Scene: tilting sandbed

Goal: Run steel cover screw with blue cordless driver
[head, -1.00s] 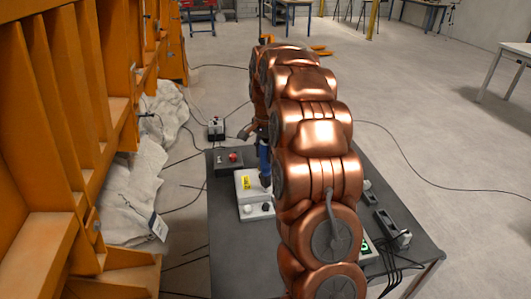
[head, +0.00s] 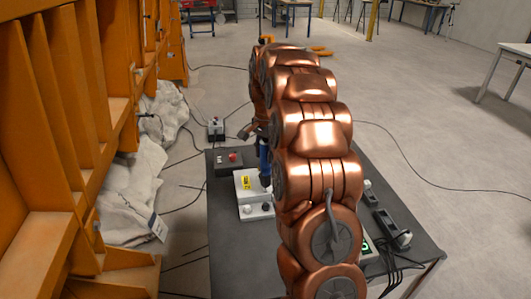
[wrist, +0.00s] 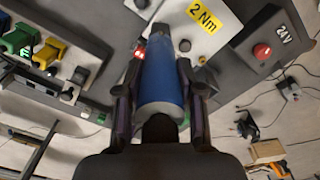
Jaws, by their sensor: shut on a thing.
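The blue cordless driver (wrist: 160,80) is held between the two dark fingers of my gripper (wrist: 158,72) in the wrist view. No cover screw can be made out.
A dark box with a red button (wrist: 262,51) is marked 24V. Green (wrist: 20,40) and yellow (wrist: 48,52) tool-like items stand at the left of the wrist view. A power strip (head: 392,230) lies at the table's right. An orange frame (head: 60,130) rises at left.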

